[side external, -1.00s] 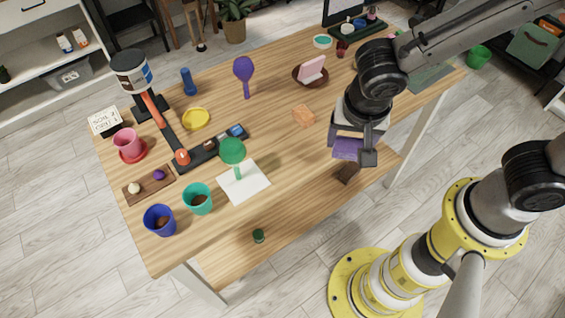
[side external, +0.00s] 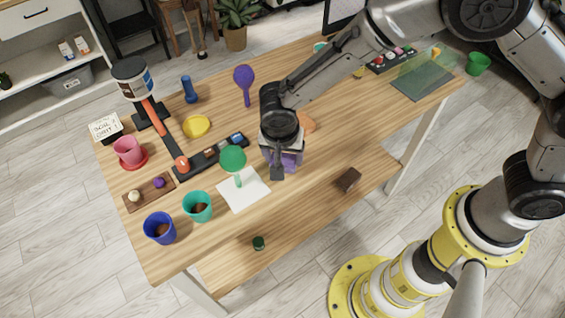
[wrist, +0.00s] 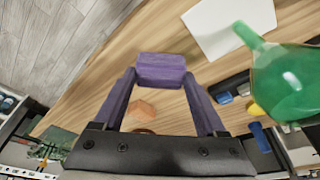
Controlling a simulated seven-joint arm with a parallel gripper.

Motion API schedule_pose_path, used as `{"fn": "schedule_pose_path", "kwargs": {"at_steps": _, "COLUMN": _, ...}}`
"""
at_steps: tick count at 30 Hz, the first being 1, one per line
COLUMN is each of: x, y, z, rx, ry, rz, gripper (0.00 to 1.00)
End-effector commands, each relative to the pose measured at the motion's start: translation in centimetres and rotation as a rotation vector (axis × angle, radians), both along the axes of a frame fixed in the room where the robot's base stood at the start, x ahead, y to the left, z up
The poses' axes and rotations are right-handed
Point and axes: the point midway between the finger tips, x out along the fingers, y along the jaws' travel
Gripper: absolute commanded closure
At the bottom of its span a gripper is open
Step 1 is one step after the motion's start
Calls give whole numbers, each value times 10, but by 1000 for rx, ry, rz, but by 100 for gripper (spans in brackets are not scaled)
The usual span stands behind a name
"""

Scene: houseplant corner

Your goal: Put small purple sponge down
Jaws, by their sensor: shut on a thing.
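The small purple sponge (side external: 291,160) is under my wrist in the side view, partly hidden by my gripper (side external: 278,168). In the wrist view the purple sponge (wrist: 161,68) sits between the fingertips of my gripper (wrist: 160,78), which is shut on it. The sponge is over the wooden table (side external: 330,155), to the right of the white sheet (side external: 243,193). I cannot tell whether its underside touches the table.
A green funnel-like thing (side external: 233,160) stands by the white sheet, left of my gripper. An orange block (side external: 307,122) lies just behind my gripper.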

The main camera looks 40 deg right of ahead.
Motion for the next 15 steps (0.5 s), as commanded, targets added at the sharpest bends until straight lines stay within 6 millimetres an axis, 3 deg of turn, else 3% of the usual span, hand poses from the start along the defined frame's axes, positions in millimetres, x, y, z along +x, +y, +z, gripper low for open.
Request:
{"fn": "schedule_pose_path", "kwargs": {"at_steps": 7, "x": 2, "y": 1, "z": -31, "rx": -2, "ry": 2, "rz": 1, "gripper": 79}}
{"fn": "schedule_pose_path", "kwargs": {"at_steps": 15, "x": 2, "y": 1, "z": -33, "rx": -1, "ry": 1, "rz": 0, "gripper": 79}}
